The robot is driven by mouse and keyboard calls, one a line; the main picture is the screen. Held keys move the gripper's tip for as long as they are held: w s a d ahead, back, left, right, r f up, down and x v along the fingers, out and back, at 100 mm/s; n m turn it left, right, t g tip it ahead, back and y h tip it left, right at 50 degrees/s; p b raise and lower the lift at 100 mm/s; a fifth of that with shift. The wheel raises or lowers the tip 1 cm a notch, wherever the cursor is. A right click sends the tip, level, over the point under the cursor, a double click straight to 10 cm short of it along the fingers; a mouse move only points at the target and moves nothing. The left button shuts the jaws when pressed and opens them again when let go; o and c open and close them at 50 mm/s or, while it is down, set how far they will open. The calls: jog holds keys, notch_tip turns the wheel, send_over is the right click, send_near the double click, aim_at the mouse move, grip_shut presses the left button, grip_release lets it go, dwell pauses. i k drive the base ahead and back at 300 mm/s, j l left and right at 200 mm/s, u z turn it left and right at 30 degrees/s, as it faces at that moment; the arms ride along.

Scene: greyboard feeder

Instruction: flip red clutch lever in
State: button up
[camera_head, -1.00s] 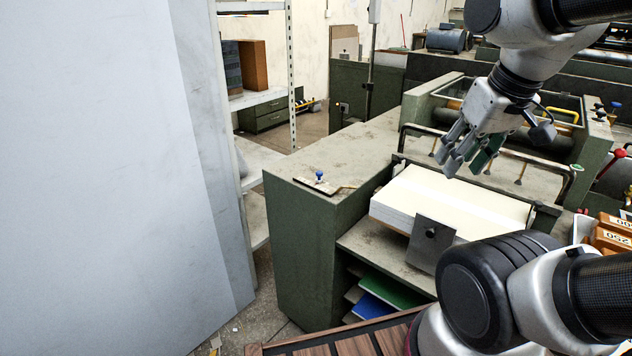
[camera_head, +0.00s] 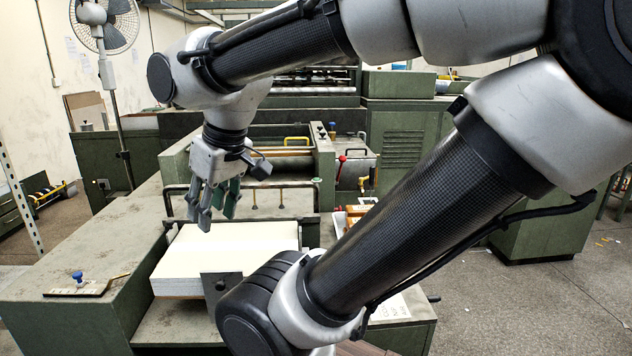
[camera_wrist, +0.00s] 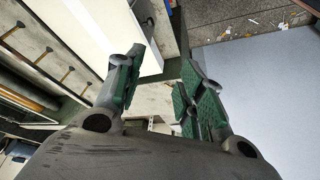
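The red clutch lever (camera_head: 341,160) shows in the head view as a small red knob on a stem, at the right side of the green feeder machine. My gripper (camera_head: 219,217) hangs fingers-down above the stack of white board (camera_head: 228,250), to the left of the lever and apart from it. The wrist view shows its green-padded fingers (camera_wrist: 160,88) spread apart with nothing between them. The lever does not show in the wrist view. The lower part of the lever's mount is hard to make out.
A metal rail (camera_head: 240,188) runs behind the board stack. A blue knob (camera_head: 77,277) stands on the left cabinet. Open floor (camera_head: 520,295) lies at the right.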

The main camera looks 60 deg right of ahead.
aim_at(342, 158)
jog(key=j+z, duration=0.15)
jog(key=z, duration=0.25)
jog(key=j+z, duration=0.2)
jog(key=z, duration=0.15)
jog(key=l+z, duration=0.2)
jog(key=z, duration=0.15)
jog(key=l+z, duration=0.15)
jog(key=z, duration=0.2)
jog(key=l+z, duration=0.2)
jog(key=z, duration=0.15)
